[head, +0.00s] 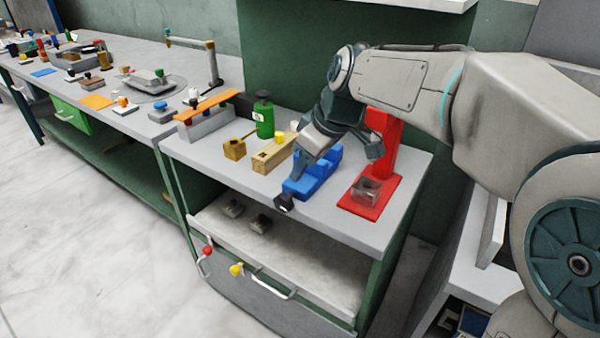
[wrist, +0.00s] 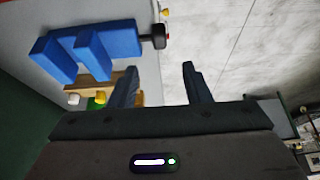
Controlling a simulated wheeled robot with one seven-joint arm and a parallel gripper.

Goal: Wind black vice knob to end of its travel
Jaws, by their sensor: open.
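The blue vice (head: 318,180) sits near the front edge of the worktop, beside the red press. Its black knob (head: 284,203) sticks out at the front edge. My gripper (head: 337,165) is above the vice, with its fingers spread apart and nothing between them. In the wrist view the blue vice (wrist: 108,40) is at upper left. The black knob (wrist: 154,37) lies beyond my gripper's open fingertips (wrist: 160,72), apart from them. My arm and gripper hide part of the vice in the head view.
The red press (head: 382,150) stands right of the vice. A wooden block (head: 273,156) and a green bottle (head: 263,116) stand to its left. Below are an open shelf and drawers with a red knob (head: 208,250) and a yellow knob (head: 236,269). Floor ahead of the bench is clear.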

